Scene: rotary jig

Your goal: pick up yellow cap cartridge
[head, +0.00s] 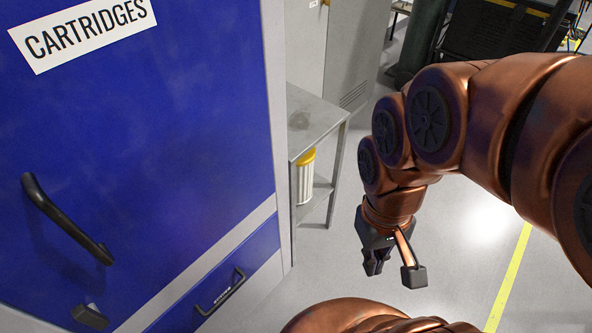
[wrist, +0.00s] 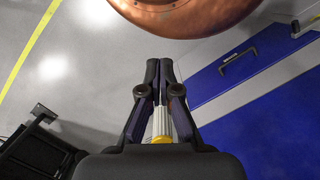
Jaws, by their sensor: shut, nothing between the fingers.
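The cartridge (head: 306,182) is a white ribbed cylinder with a yellow cap. In the head view it stands upright at a grey metal side table, below the level of its top, seemingly on the lower shelf. My gripper (head: 374,267) points down over open floor, to the right of the cartridge and apart from it. In the wrist view the fingertips of my gripper (wrist: 165,66) are together and hold nothing. A white ribbed body with a yellow band, the cartridge (wrist: 161,125), shows through the gap between the finger links; most of it is hidden there.
The grey side table (head: 318,122) stands beside a blue cabinet (head: 150,130) labelled CARTRIDGES, with black handles. A grey locker (head: 350,60) stands behind. The floor around my gripper is clear, with a yellow line (head: 508,280) to the right.

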